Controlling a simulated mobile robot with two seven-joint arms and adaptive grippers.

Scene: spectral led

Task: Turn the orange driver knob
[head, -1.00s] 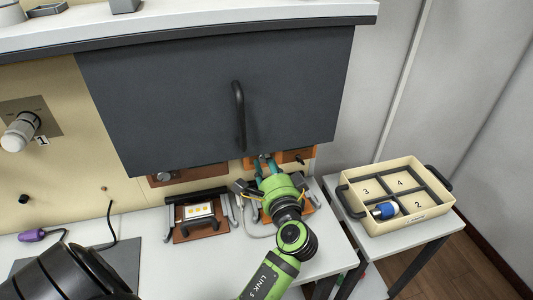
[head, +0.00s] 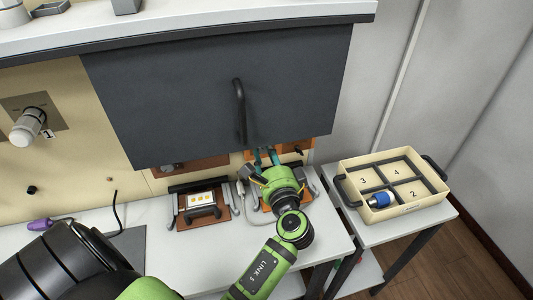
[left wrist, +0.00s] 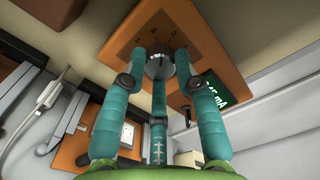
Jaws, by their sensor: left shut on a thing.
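The driver knob (left wrist: 159,67) shows in the left wrist view as a small grey round knob on an orange panel (left wrist: 208,60), with dark marks around it. My left gripper (left wrist: 160,58) has its teal fingers closed around the knob. A dark green display (left wrist: 213,92) with pale characters, seemingly ending in "mA", sits on the same panel. In the head view, my left gripper (head: 265,157) reaches under the dark hood to the orange panel (head: 293,148); its fingers and hand hide the knob there. My right gripper is not in view.
The dark hood door (head: 290,90) with its handle hangs just above my gripper. Orange-brown fixtures (head: 201,205) with grey handles stand on the white bench beside it. At right, a cream tray (head: 407,211) with numbered compartments holds a blue-and-silver cylinder (head: 381,199).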

